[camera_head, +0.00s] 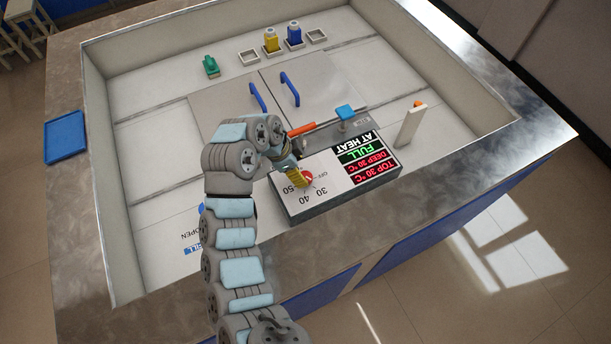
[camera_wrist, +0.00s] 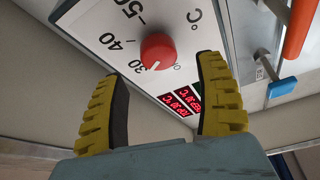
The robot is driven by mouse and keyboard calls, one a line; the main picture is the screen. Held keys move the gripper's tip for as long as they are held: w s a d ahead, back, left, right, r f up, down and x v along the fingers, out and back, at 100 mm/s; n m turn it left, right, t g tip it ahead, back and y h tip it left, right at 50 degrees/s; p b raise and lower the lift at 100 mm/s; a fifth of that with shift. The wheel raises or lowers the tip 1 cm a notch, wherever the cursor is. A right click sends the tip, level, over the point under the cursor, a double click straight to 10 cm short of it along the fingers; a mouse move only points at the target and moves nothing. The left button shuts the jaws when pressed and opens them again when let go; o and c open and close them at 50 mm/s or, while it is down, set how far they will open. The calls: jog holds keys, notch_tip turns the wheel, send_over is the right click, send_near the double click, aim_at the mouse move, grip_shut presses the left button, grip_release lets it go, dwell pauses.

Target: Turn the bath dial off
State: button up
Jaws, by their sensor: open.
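The bath dial is a red round knob (camera_wrist: 158,50) on a white control panel (camera_head: 335,186), with 30, 40, 50 and OFF marked around it. In the wrist view a small white mark on the knob's lower edge faces the side between 30 and OFF; its exact setting is hard to tell. My gripper (camera_wrist: 160,78) is open, its two yellow fingers spread on either side below the knob, with no visible contact. In the head view my gripper (camera_head: 297,177) is over the panel's left part and partly hides the knob (camera_head: 309,176).
The panel display (camera_head: 365,155) reads AT HEAT, FULL, DEEP 30 °C and TOP 30 °C. Behind it are an orange bar (camera_head: 302,129), a blue-topped lever (camera_head: 344,112) and a white upright post (camera_head: 410,125). Lids with blue handles (camera_head: 290,88) lie farther back.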

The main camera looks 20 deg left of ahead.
aim_at(305, 176)
jog(key=shift+x, duration=2.5)
jog(key=shift+c, duration=0.2)
jog(key=shift+s, duration=0.1)
jog(key=c, duration=1.1)
